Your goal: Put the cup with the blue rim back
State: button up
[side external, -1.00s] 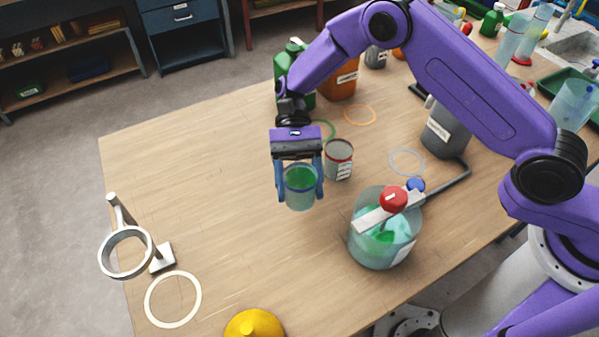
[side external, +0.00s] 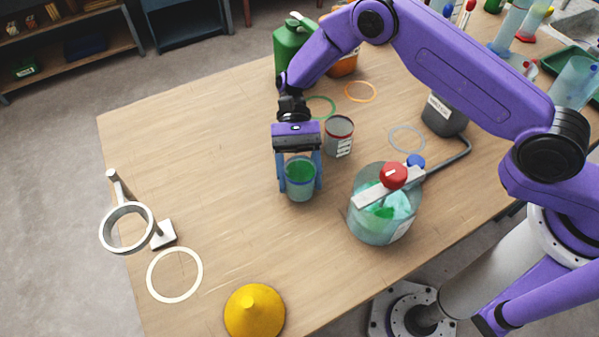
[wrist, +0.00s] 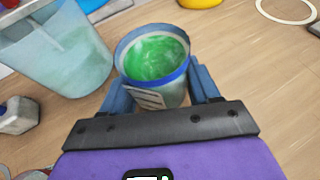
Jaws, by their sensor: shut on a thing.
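The cup with the blue rim (side external: 300,182) is upright and holds green liquid. My gripper (side external: 300,172) is shut on it, one finger on each side. In the wrist view the cup (wrist: 165,92) sits between the blue fingers of my gripper (wrist: 162,88), with its open top, blue rim band and a pale label showing. I cannot tell whether its base touches the table. A cup with a red rim (side external: 339,138) stands behind it to the right. Coloured rings lie flat on the table: green (side external: 321,107), orange (side external: 360,92), pale blue-grey (side external: 406,139) and white (side external: 174,275).
A clear vessel (side external: 380,225) with green liquid and a red-knobbed bar stands close on the right. A yellow cone (side external: 254,310) is at the front. A ring stand (side external: 126,228) is at the left. Green (side external: 293,48) and orange containers stand behind. The left-middle table is clear.

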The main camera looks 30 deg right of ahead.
jog(key=shift+f, duration=0.65)
jog(key=o, duration=1.2)
jog(key=shift+o, duration=0.2)
jog(key=v, duration=0.5)
jog(key=shift+w+r, duration=0.1)
notch_tip(320, 180, up, 7)
